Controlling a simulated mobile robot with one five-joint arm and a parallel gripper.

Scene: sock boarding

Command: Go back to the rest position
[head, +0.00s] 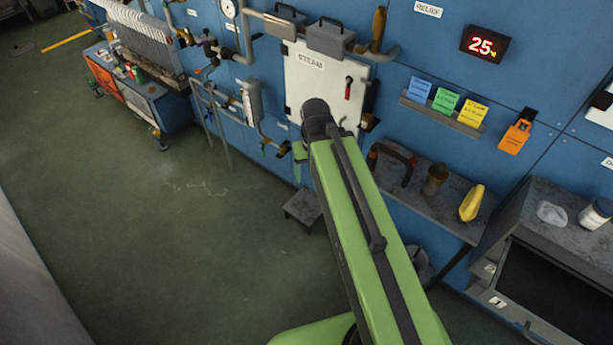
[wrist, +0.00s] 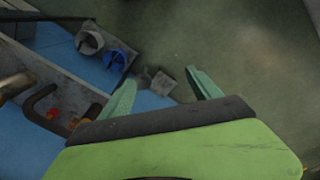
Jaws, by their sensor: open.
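My gripper (wrist: 160,93) shows in the wrist view with its two green fingers spread apart and nothing between them. Beyond the fingers are the green floor and a small grey step. In the head view my green arm reaches up from the bottom toward the wall panel marked STEAM (head: 312,75). The fingers are mostly hidden there behind the arm's end; one green piece shows at its left. A red-handled lever (head: 348,88) sits on the panel.
A shelf (head: 440,210) with a yellow bottle (head: 472,203) stands right of my arm. A grey step (head: 303,207) stands on the floor by the wall. A workbench (head: 130,85) is at the far left. The green floor (head: 150,210) at left is clear.

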